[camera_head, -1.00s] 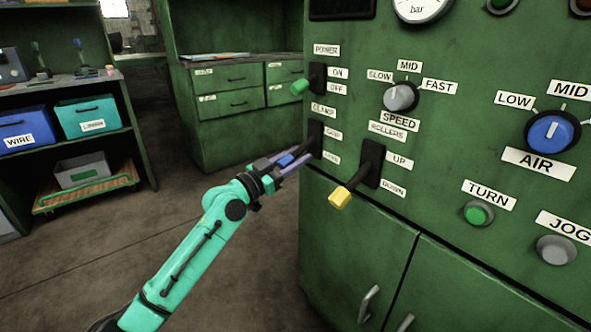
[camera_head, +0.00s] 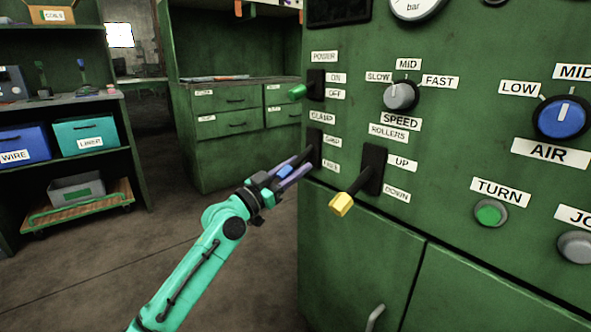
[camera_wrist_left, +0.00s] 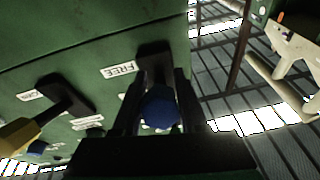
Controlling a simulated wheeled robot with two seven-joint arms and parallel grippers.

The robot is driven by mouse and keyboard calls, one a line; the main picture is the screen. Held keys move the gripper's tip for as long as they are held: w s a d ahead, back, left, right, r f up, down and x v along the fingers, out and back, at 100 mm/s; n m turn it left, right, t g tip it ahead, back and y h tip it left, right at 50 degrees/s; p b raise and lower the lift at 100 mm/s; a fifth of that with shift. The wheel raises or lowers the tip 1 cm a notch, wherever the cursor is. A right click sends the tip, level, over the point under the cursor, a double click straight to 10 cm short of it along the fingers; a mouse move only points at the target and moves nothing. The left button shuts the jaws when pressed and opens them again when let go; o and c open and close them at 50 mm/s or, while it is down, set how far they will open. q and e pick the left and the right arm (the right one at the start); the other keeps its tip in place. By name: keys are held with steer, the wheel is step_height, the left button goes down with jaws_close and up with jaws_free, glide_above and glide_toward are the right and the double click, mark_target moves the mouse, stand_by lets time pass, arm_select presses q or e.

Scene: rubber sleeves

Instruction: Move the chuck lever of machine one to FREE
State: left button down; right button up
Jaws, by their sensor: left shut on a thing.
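The lever with the blue knob (camera_head: 284,170) sits under the CLAMP label (camera_head: 322,117) on the green machine panel, beside the labels GRIP (camera_head: 332,142) and FREE (camera_head: 331,168). My left gripper (camera_head: 292,169) is shut on this lever, its fingers on both sides of the shaft. In the left wrist view the blue knob (camera_wrist_left: 160,107) shows between the fingers, with the FREE label (camera_wrist_left: 118,70) close by. The lever points out and down from its black slot plate (camera_head: 314,150); the fingers partly hide it, so its exact setting is hard to tell. My right gripper is not in view.
A yellow-ended ROLLERS lever (camera_head: 341,203) stands close to the right and a green POWER lever (camera_head: 297,91) above. The SPEED knob (camera_head: 400,95) and AIR knob (camera_head: 562,117) are further right. Shelves (camera_head: 70,105) stand at the left; the floor between is clear.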

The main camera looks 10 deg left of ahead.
mark_target(281, 180)
arm_select(q)
steer(key=shift+c, duration=2.3)
jaws_free()
steer(key=shift+s+a+f, duration=0.1)
steer(key=shift+s+f, duration=0.05)
steer(key=b+v, duration=0.1)
steer(key=v, duration=0.7)
steer(key=shift+s+a+f, duration=0.2)
steer(key=shift+s+f, duration=0.1)
steer(key=shift+s+a+b, duration=0.4)
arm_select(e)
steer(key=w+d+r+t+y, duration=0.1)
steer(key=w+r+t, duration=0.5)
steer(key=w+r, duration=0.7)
arm_select(q)
steer(key=b+v, duration=0.2)
steer(key=v, duration=0.2)
steer(key=shift+s, duration=0.1)
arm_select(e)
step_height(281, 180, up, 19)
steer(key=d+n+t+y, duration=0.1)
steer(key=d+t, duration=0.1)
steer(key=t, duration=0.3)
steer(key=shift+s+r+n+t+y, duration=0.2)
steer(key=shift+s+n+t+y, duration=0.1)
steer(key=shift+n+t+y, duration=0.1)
